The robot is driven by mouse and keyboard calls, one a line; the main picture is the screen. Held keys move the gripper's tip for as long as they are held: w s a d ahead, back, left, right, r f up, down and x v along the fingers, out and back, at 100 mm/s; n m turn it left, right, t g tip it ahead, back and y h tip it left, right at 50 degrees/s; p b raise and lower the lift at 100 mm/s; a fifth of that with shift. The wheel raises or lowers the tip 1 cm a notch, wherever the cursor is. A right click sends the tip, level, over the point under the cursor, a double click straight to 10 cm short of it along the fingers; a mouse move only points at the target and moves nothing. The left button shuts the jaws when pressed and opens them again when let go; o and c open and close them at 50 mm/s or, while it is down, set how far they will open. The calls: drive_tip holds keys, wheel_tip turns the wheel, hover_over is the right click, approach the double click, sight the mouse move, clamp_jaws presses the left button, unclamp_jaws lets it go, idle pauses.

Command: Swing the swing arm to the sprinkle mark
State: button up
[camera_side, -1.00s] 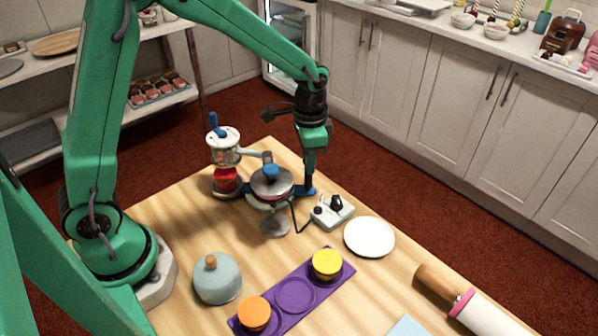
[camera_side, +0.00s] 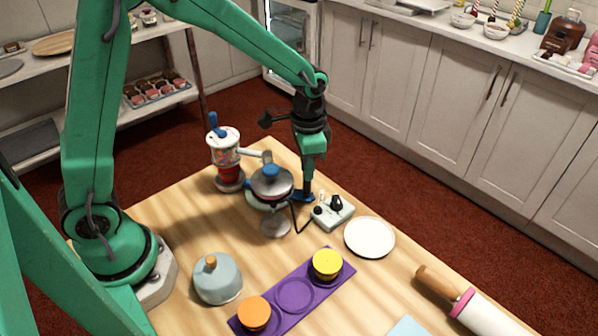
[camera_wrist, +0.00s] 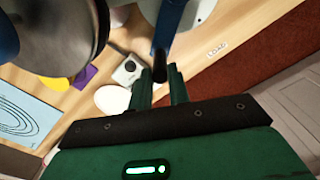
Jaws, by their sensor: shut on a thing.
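The swing arm shows as a blue bar (camera_side: 301,197) low beside the cake stand (camera_side: 271,186). In the wrist view it is the blue lever (camera_wrist: 168,22) with a dark post (camera_wrist: 161,62) hanging from it. My gripper (camera_side: 308,190) points down at the right of the stand. Its jaws (camera_wrist: 160,80) are closed around the dark post. The sprinkle dispenser (camera_side: 225,151), a clear jar with a blue handle and red lower part, stands left of the stand. I cannot make out a sprinkle mark; small pale lettering (camera_wrist: 217,50) lies on the table.
A small control box (camera_side: 334,211) and white plate (camera_side: 369,238) are right of the stand. In front are a purple tray (camera_side: 294,294) with orange and yellow pieces, a grey dome (camera_side: 217,280) and a rolling pin (camera_side: 478,310). The table's back-right edge is near my gripper.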

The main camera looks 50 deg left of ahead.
drive_tip(key=o, duration=0.8)
drive_tip(key=shift+r, duration=0.1)
drive_tip(key=shift+r, duration=3.4)
drive_tip(key=shift+r, duration=0.1)
